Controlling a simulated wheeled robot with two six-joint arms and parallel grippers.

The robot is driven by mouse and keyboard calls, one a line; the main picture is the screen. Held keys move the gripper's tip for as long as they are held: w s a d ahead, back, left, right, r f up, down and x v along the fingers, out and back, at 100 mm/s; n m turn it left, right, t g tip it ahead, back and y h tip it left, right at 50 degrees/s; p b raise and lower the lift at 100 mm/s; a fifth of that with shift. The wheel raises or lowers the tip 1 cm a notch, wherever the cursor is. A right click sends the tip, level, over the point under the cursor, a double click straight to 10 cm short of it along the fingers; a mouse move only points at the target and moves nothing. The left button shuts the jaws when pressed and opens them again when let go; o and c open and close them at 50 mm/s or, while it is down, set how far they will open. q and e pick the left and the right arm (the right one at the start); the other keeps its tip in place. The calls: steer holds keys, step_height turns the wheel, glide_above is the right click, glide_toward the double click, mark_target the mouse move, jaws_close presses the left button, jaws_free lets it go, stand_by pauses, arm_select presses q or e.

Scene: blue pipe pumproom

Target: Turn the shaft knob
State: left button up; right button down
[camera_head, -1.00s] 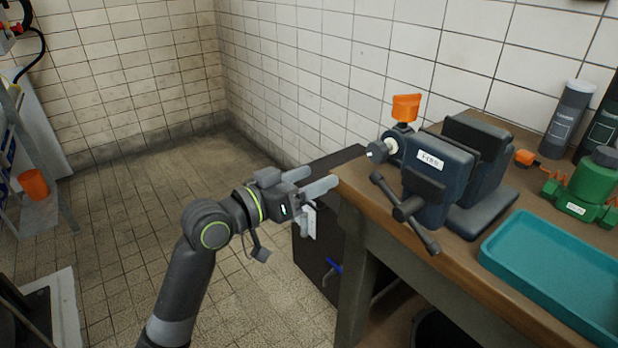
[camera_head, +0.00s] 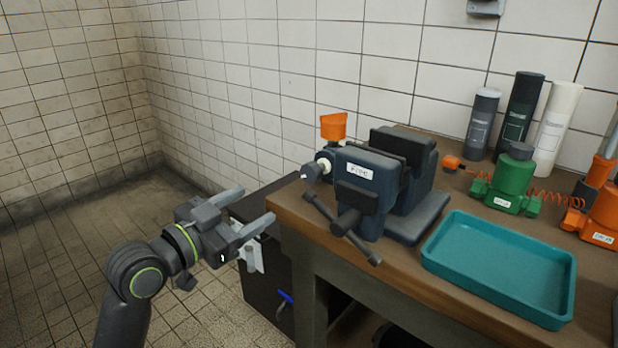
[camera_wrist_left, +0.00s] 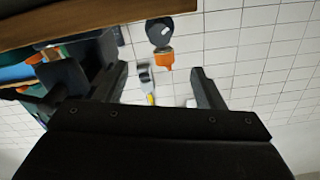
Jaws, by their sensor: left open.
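In the left wrist view a dark round part (camera_wrist_left: 159,31) and an orange part (camera_wrist_left: 163,58) show beyond the open fingers. My right gripper is out of view.
The wooden bench (camera_head: 290,208) has a teal tray (camera_head: 500,265), a green pump (camera_head: 512,180), an orange device (camera_head: 598,215) and several bottles (camera_head: 482,125). The vise's bar handle (camera_head: 345,230) juts out in front. A dark cabinet (camera_head: 262,285) stands beside the bench. Floor at left is clear.

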mark_target(308, 175)
arm_select(q)
steer(key=b+x, duration=0.1)
steer(key=x, duration=1.4)
steer(key=shift+w+d, duration=0.65)
steer(key=shift+w, duration=0.2)
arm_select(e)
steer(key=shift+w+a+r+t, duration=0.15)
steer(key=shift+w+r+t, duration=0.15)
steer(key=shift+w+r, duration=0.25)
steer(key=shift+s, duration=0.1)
arm_select(q)
steer(key=c, duration=1)
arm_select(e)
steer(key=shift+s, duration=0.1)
arm_select(q)
steer(key=shift+p, duration=0.3)
steer(key=n+p, duration=0.5)
steer(key=shift+n+p, duration=0.3)
steer(key=shift+n, duration=0.1)
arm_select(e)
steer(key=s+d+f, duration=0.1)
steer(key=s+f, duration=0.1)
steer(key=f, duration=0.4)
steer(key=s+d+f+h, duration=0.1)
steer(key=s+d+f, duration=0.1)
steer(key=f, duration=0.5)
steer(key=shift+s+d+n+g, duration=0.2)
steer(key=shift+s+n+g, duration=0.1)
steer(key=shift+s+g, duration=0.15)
